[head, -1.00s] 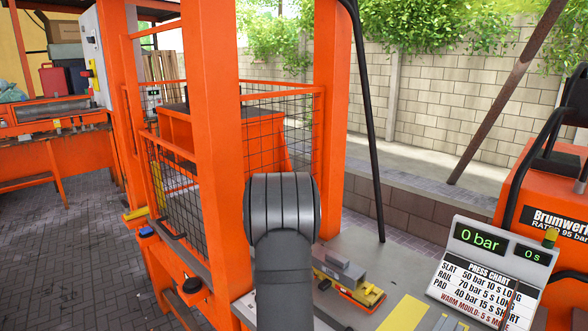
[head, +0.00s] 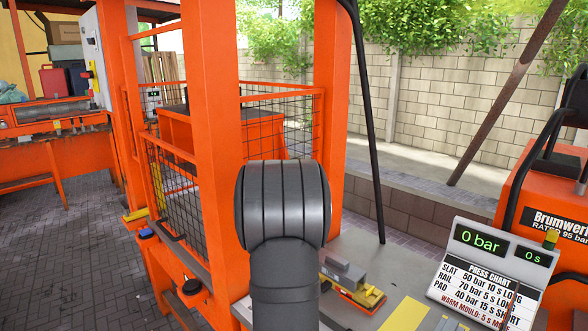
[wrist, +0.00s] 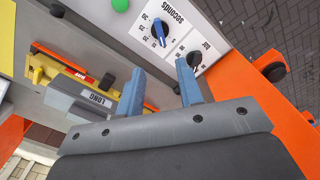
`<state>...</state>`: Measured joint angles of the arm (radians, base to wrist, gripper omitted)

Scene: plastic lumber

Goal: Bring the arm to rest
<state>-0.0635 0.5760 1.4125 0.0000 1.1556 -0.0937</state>
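My gripper (wrist: 161,86) shows in the wrist view with its two blue fingers apart and nothing visible held between them. It hangs over a grey panel with a seconds dial (wrist: 159,30) and a bar dial (wrist: 193,59). In the head view my dark grey arm stands upright in the middle, and the gripper itself is not visible there.
A grey block marked LONG (wrist: 93,103) lies beside the left finger in the wrist view. A green button (wrist: 120,5) is on the panel. An orange press frame (head: 219,150) with a mesh guard stands close to my arm. The display (head: 488,244) reads 0 bar and 0 s.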

